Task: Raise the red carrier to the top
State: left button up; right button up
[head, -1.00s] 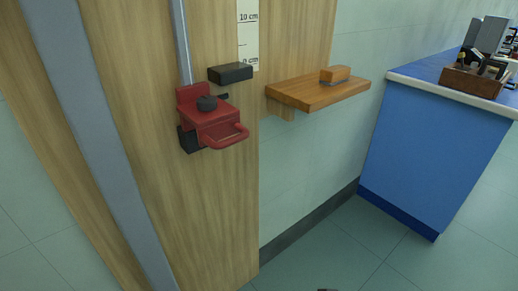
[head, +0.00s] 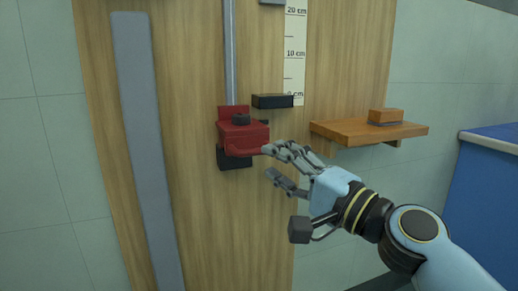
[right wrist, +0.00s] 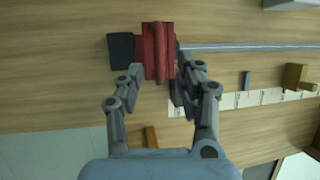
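The red carrier (head: 240,134) with its dark knob and front handle sits low on a vertical metal rail (head: 230,50) fixed to a wooden board. A black block (head: 236,161) is just under it. My right gripper (head: 269,162) is open beside the handle, one finger above handle level and one below. In the right wrist view the carrier (right wrist: 157,42) lies ahead of the spread fingers (right wrist: 159,78), its handle end between them. I cannot tell whether they touch it. My left gripper is not in view.
A black block (head: 273,101) juts from the board right of the rail, just above the carrier, by a centimetre scale (head: 295,55). A wooden shelf (head: 350,131) with a small block (head: 386,115) is at the right. A blue bench (head: 490,190) stands farther right.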

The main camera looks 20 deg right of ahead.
aim_at(259, 154)
jog(key=x, duration=0.6)
jog(key=shift+f+p, duration=0.1)
jog(key=shift+p, duration=0.2)
jog(key=shift+s, duration=0.1)
grip_shut()
